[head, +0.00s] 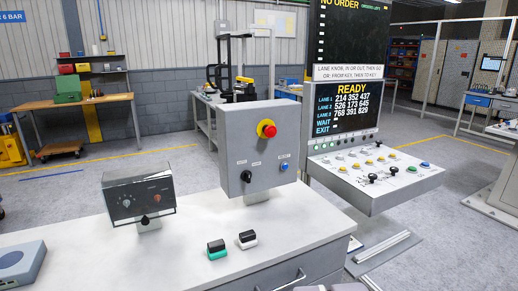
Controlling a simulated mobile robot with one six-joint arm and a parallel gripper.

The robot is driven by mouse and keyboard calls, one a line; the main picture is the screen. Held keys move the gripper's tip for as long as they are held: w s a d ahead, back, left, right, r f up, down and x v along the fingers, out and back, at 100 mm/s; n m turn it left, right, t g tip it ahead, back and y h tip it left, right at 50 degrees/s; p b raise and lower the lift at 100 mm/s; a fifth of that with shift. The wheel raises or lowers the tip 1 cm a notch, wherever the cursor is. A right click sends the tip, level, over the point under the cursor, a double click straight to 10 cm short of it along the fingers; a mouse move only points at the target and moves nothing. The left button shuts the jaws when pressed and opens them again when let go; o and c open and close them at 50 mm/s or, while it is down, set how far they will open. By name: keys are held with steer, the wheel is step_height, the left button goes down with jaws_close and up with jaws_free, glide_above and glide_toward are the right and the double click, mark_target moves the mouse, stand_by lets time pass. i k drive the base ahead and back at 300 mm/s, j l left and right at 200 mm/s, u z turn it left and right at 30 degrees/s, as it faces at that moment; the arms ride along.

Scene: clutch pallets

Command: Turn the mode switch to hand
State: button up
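A grey control box (262,150) stands on a post at the back of the white bench. It has a black rotary knob (247,176) at lower left, a blue button (284,167) at lower right and a red mushroom button on a yellow base (267,129) above. A smaller dark box (134,192) to its left has a small dial, a red part and a black knob (145,220) at its lower edge. The labels are too small to read, so I cannot tell which knob is the mode switch or where it points.
The white bench top (120,255) is mostly clear. A green-and-black block (216,249) and a white-and-black block (247,239) lie near its front edge. A blue-grey device (18,266) sits at the left. A sloped console (375,178) with a display reading READY stands at the right.

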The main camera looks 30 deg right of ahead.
mark_target(246, 176)
steer(key=i+j+z, duration=0.15)
steer(key=i+j, duration=0.6)
steer(key=j, duration=0.15)
